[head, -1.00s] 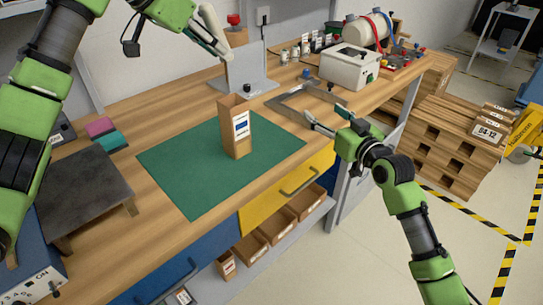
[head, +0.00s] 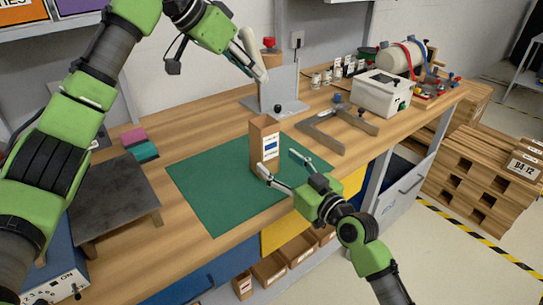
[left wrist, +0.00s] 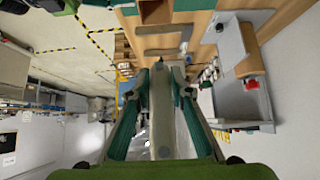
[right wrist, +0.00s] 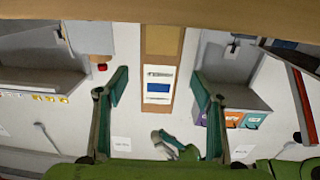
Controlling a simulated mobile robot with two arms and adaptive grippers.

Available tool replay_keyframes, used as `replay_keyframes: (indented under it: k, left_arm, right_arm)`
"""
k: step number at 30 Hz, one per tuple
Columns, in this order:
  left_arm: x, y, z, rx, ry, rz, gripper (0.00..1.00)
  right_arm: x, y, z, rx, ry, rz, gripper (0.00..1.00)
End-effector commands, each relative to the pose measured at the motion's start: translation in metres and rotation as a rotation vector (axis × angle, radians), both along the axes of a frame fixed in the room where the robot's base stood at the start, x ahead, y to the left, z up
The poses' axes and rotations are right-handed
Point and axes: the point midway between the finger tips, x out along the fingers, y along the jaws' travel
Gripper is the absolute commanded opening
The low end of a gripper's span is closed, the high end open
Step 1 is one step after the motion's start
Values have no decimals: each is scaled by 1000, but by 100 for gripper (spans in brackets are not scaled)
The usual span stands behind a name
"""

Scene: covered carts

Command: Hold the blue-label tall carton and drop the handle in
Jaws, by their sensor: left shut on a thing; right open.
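The tall carton (head: 257,148), brown with a white and blue label, stands upright on the green mat (head: 205,190); its top looks open. In the right wrist view the carton (right wrist: 160,88) appears between the open fingers. My right gripper (head: 279,164) is open at the carton's front, fingertips low and to either side of its labelled face; I cannot tell if they touch. My left gripper (head: 252,58) is raised behind and above the carton, shut on a long pale handle (left wrist: 163,115). The handle is partly hidden by the fingers in the head view.
A grey stand (head: 280,92) with a red-topped part is behind the carton. A grey angled frame (head: 325,140) lies to its right, with a white box (head: 381,92) beyond. A dark low platform (head: 115,195) stands at left. The mat around the carton is clear.

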Motion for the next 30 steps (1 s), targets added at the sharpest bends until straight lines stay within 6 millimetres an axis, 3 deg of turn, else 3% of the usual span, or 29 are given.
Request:
replay_keyframes:
  k: [3, 9, 21, 26, 30]
  left_arm:
    - [0, 0, 0, -1, -1, 0, 0]
    - [0, 0, 0, -1, -1, 0, 0]
    - [0, 0, 0, -1, -1, 0, 0]
    - [0, 0, 0, -1, -1, 0, 0]
    - [0, 0, 0, -1, -1, 0, 0]
  right_arm:
    - [18, 12, 1, 1, 0, 0, 61]
    - [36, 24, 0, 2, 1, -1, 61]
    - [42, 27, 0, -1, 1, -1, 61]
    - [42, 27, 0, -1, 1, -1, 22]
    - [41, 27, 0, -1, 1, -1, 20]
